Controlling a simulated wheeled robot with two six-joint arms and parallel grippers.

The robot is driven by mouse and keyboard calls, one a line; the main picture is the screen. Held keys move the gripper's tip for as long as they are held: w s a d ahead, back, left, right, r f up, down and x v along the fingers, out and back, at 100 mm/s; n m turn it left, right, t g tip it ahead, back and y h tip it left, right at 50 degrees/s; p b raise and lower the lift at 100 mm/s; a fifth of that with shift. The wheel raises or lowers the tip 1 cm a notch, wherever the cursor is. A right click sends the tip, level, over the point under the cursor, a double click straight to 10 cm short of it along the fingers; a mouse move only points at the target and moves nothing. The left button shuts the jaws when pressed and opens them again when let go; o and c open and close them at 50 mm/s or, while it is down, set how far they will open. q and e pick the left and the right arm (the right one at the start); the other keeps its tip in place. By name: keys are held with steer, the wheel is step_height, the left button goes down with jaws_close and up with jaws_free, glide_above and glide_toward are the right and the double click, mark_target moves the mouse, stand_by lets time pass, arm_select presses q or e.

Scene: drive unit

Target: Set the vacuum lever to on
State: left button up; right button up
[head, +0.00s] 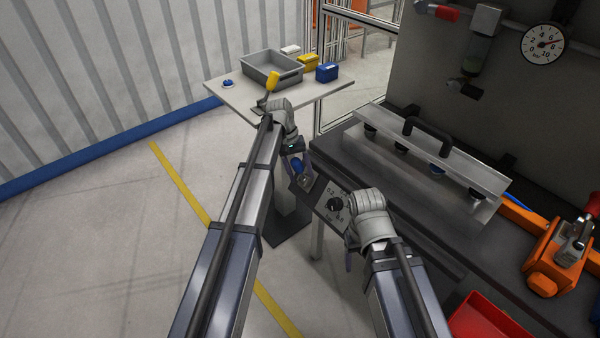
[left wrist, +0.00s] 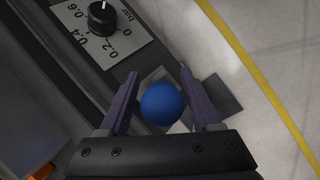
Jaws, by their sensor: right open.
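The vacuum lever shows as a round blue knob (head: 298,165) at the left end of the dark control panel. In the left wrist view the blue knob (left wrist: 162,104) sits between the two fingers of my left gripper (left wrist: 160,75), nearly filling the gap. I cannot tell whether the fingers touch it. In the head view my left gripper (head: 297,168) is at the knob. My right gripper (head: 348,262) is open in front of the bench edge, mostly hidden by its wrist.
A black dial knob (head: 334,204) with a bar scale is beside the lever; it also shows in the left wrist view (left wrist: 102,18). A metal fixture (head: 430,165) with a black handle, an orange clamp (head: 558,262) and a red bin (head: 487,318) are right. A gauge (head: 543,44) hangs behind.

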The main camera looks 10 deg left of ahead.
mark_target(295, 158)
arm_select(q)
steer(key=shift+o, duration=0.2)
steer(key=p+v, duration=0.7)
steer(key=v, duration=0.1)
steer(key=shift+f, duration=0.1)
stand_by(0.3)
steer(key=shift+s, duration=0.3)
steer(key=s+d+f+m+t+y, duration=0.1)
steer(key=s+m+t+y, duration=0.15)
steer(key=s, duration=1.95)
steer(key=s+d+r+m+y+p, duration=0.1)
steer(key=s+d+r+m+p, duration=0.1)
steer(key=d, duration=0.3)
steer(key=s+d+r+m+g+y+p, duration=0.1)
steer(key=s+d+r+m+p, duration=0.1)
steer(key=d, duration=0.4)
steer(key=shift+s+r+p, duration=0.4)
steer(key=shift+s+p, duration=0.2)
steer(key=shift+s, duration=0.35)
